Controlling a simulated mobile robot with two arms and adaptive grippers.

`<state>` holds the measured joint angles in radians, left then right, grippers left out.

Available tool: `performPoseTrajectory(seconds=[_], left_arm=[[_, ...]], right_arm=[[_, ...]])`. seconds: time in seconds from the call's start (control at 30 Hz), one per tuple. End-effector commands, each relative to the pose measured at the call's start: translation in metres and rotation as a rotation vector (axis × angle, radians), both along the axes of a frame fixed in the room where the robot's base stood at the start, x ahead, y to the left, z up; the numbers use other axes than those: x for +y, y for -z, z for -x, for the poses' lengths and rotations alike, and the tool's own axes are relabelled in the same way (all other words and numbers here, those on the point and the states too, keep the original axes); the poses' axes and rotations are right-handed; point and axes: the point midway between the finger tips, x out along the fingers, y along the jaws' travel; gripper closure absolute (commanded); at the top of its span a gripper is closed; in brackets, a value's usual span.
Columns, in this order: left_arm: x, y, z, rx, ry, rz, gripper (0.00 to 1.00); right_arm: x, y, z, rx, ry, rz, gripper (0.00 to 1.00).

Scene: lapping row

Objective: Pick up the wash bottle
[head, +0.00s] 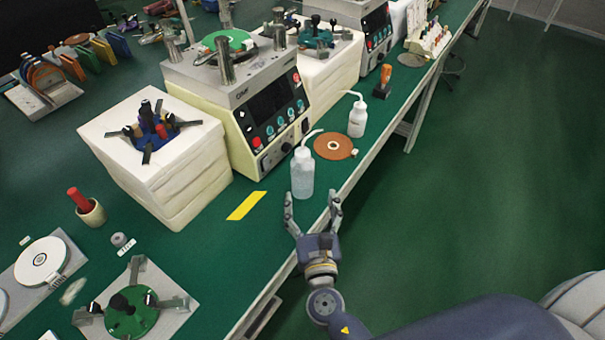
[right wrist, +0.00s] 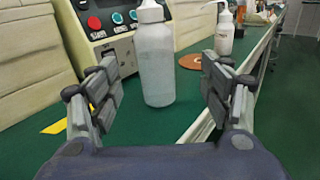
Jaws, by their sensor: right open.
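A translucent white wash bottle (head: 302,175) with a bent spout stands upright on the green bench top near its front edge. It also shows in the right wrist view (right wrist: 154,62), between and beyond the fingers, with its top cut off by the frame. A second wash bottle (head: 357,118) stands farther back along the bench; in the right wrist view it is at the upper right (right wrist: 225,34). My right gripper (head: 314,198) is open and empty, just in front of the nearer bottle, with its fingers spread to either side. My left gripper is not in view.
A lapping machine (head: 262,115) with a control panel stands behind the nearer bottle. A brown disc (head: 333,146) lies flat between the two bottles. A yellow strip (head: 247,205) lies left of the nearer bottle. Green floor is clear right of the bench edge.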

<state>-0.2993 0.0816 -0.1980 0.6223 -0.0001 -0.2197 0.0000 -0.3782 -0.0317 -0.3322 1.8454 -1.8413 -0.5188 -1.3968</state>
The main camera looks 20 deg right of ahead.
Motion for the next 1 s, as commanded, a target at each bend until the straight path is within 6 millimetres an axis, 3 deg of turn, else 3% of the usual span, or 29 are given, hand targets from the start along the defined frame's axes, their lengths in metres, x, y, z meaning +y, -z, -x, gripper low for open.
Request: performPoseTrajectory(seconds=[0.3, 0.57, 0.83, 1.0], left_arm=[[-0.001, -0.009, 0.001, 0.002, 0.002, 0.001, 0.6], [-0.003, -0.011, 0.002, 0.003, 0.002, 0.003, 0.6], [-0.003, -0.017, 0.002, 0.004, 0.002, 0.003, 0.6], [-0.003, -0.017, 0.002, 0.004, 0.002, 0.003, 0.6]], right_arm=[[-0.003, -0.001, -0.043, 0.0, -0.014, 0.036, 0.28], [-0.007, 0.0, -0.062, 0.0, -0.013, 0.034, 0.28], [-0.011, 0.004, -0.098, 0.0, -0.013, 0.033, 0.28], [-0.013, 0.005, -0.107, 0.001, -0.013, 0.032, 0.28]])
